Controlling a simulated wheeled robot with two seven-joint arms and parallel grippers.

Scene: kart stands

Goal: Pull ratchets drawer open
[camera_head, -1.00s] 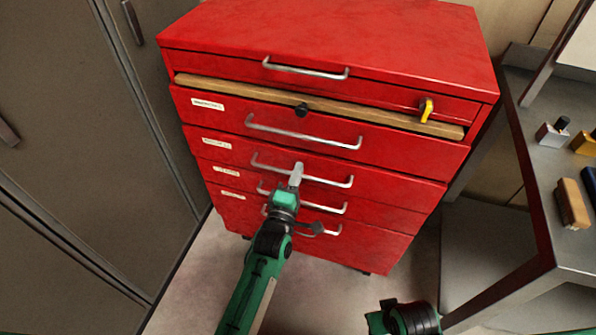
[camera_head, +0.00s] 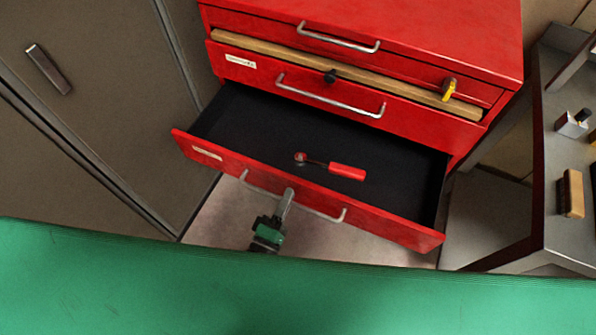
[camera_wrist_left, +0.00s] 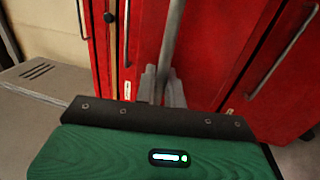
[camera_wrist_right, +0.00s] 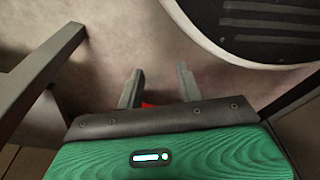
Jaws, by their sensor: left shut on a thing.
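The ratchets drawer (camera_head: 310,191) of the red cabinet stands well out, and its dark inside shows. A ratchet with a red handle (camera_head: 346,171) lies in it. My left gripper (camera_head: 288,196) is at the silver bar handle (camera_head: 325,214) on the drawer front. In the left wrist view its fingers (camera_wrist_left: 162,85) are closed around the bar. The label (camera_head: 207,153) is too small to read. My right gripper (camera_wrist_right: 158,88) shows only in the right wrist view, with its fingers apart and nothing between them, over the floor.
The drawer above (camera_head: 340,96) is shut, with a wooden strip (camera_head: 400,83) and a yellow item (camera_head: 448,91) over it. Grey lockers (camera_head: 100,90) stand close on the left. A grey bench (camera_head: 560,235) with a brush (camera_head: 571,194) stands on the right.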

